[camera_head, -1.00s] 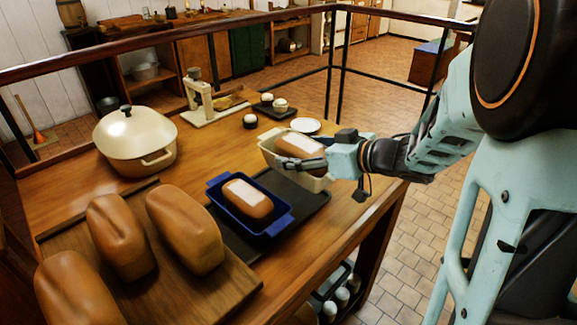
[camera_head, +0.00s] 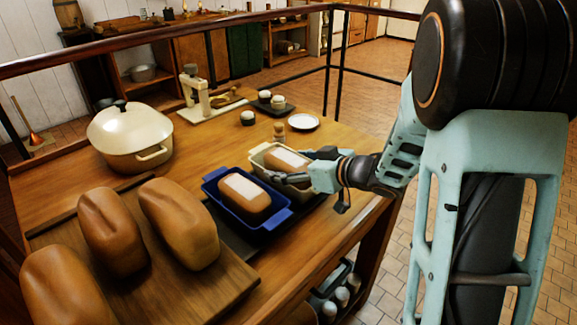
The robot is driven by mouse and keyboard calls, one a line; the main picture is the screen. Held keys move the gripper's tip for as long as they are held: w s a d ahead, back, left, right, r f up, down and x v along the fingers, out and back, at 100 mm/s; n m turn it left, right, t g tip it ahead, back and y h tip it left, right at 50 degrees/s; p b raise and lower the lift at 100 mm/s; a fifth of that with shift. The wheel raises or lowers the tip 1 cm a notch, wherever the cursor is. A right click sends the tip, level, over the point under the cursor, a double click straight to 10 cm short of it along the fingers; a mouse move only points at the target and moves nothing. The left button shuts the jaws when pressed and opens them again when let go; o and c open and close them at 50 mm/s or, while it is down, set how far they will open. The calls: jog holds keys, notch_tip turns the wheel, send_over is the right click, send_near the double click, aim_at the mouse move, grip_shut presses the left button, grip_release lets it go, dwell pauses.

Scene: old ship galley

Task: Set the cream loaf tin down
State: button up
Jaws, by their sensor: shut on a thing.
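The cream loaf tin (camera_head: 258,158) holds a brown loaf with a pale top (camera_head: 288,159). It is level, close behind and to the right of the blue loaf tin (camera_head: 250,226), which holds a similar loaf (camera_head: 244,196). My gripper (camera_head: 291,181) is shut on the cream tin at its near right side, and the fingers partly hide that wall. The cream tin is over the far part of the dark mat (camera_head: 230,235). I cannot tell whether its base touches the mat, as the blue tin and my gripper hide it.
A wooden board (camera_head: 205,285) with several large loaves fills the near left. A cream lidded pot (camera_head: 130,138) stands behind it. A small wooden shaker (camera_head: 279,133) and a white plate (camera_head: 303,122) stand behind the cream tin. The table's right edge (camera_head: 345,233) is close.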

jog(key=shift+f, duration=0.1)
jog(key=o, duration=1.4)
jog(key=shift+c, duration=0.2)
jog(key=shift+s+d+r, duration=0.1)
jog(key=shift+d+r, duration=0.1)
jog(key=shift+r, duration=0.05)
jog(key=p+v, duration=0.2)
jog(key=v, duration=0.9)
jog(key=shift+s+d+r, duration=0.1)
jog(key=shift+s+d, duration=0.05)
jog(key=shift+s, duration=0.05)
